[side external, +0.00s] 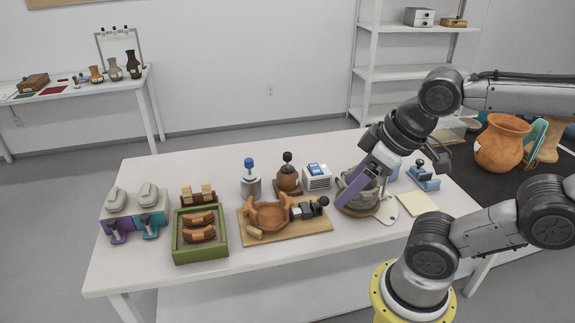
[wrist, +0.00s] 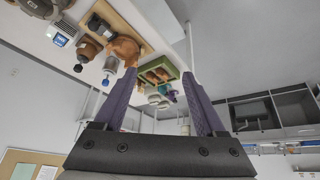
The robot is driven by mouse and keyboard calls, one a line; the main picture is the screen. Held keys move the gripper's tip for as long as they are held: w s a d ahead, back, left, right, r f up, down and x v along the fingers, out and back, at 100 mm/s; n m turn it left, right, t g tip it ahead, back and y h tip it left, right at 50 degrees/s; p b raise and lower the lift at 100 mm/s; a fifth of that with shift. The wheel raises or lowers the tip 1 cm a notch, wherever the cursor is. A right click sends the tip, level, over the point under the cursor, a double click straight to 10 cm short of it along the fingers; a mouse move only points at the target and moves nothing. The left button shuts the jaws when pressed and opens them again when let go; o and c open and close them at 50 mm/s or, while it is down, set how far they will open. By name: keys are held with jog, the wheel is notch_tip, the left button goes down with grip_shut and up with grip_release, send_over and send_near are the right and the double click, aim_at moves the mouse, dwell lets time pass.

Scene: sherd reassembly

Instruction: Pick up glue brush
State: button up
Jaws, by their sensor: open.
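No brush bristles show, so I cannot tell for sure which item is the glue brush. In the wrist view the brown pot (wrist: 88,47) and the canister (wrist: 111,64) show at upper left, upside down. My gripper (side external: 346,204) is open and empty, its purple fingers right of both pots. The fingers (wrist: 155,84) are spread apart in the wrist view.
A white device with a blue top (side external: 317,177) stands right of the brown pot. A broken orange bowl (side external: 269,213) sits on a wooden board (side external: 290,232) in front. A green tray (side external: 200,253) of sherds is at left.

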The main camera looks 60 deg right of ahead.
jog(key=w+d+r+n, duration=0.2)
jog(key=w+r+n, duration=0.6)
jog(key=r+n, duration=0.3)
jog(key=w+d+r+n+g, duration=0.1)
jog(key=w+d+n, duration=0.1)
jog(key=w+n, duration=0.3)
jog(key=n+g, duration=0.2)
jog(key=g, duration=0.3)
send_over(287, 153)
jog(key=a, duration=0.1)
notch_tip(287, 153, down, 27)
jog(key=shift+s+d+f, duration=0.1)
jog(key=shift+d+f, duration=0.1)
jog(key=shift+f, duration=1.3)
jog(key=shift+s+d+f, duration=0.1)
jog(key=shift+d+f, duration=0.1)
jog(key=shift+f, duration=1.3)
jog(key=c, duration=1.1)
